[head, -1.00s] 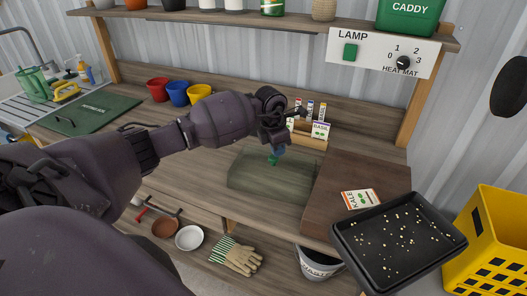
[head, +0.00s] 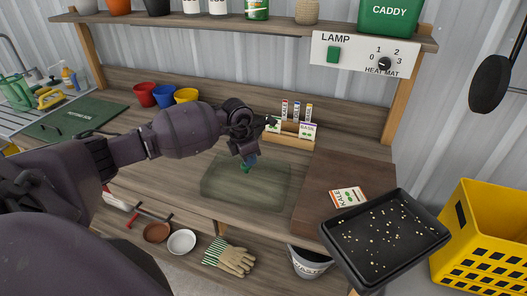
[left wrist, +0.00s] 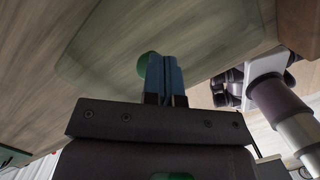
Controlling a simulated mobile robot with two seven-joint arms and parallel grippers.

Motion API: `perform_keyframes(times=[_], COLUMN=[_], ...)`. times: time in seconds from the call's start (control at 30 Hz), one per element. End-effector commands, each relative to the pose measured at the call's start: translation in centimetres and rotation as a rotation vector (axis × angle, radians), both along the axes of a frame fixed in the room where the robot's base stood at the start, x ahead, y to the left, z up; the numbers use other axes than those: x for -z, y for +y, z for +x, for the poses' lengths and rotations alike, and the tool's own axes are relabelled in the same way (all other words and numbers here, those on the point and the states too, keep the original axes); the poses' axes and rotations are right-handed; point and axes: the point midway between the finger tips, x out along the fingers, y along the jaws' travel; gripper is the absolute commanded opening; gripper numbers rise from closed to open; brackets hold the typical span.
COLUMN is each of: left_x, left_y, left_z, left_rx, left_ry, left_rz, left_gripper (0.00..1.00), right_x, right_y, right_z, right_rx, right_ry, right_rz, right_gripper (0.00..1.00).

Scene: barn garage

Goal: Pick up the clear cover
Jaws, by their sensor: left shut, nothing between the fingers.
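The clear cover (head: 275,187) is a low see-through greenish box on the bench, left of the brown mat. A green knob (head: 243,171) stands on its top; it also shows in the left wrist view (left wrist: 148,64). My left gripper (head: 249,161) is over the cover, its blue fingertips right at the knob. In the left wrist view the fingers (left wrist: 165,76) are shut together with nothing between them, and the knob shows beside and partly behind them. Whether they touch it I cannot tell.
A brown mat (head: 335,175) with a kale seed packet (head: 348,197) lies right of the cover. A black tray of seeds (head: 390,245) is at the front right. A wooden seed rack (head: 288,138) stands behind, and coloured pots (head: 165,95) stand at the back left.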

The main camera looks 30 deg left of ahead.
Motion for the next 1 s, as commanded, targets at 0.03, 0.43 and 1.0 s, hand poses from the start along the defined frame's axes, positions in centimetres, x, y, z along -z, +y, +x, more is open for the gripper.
perform_keyframes(times=[0.03,0.43,1.0], left_x=[0.9,1.0,0.8], left_y=[1.0,4.9,5.3], left_z=[-1.8,-8.3,-9.1], left_rx=[-0.003,-0.003,-0.003], left_ry=[0.025,0.026,0.027], left_rz=[0.01,0.008,0.006], left_gripper=[0.0,0.0,0.0], right_x=[-0.3,-1.1,-1.3], right_y=[0.0,0.0,-0.1], right_z=[0.0,0.0,0.0], right_rx=[0.0,0.001,0.0], right_ry=[-0.001,-0.002,-0.003], right_rz=[0.0,0.0,-0.001], right_gripper=[0.94,0.94,0.94])
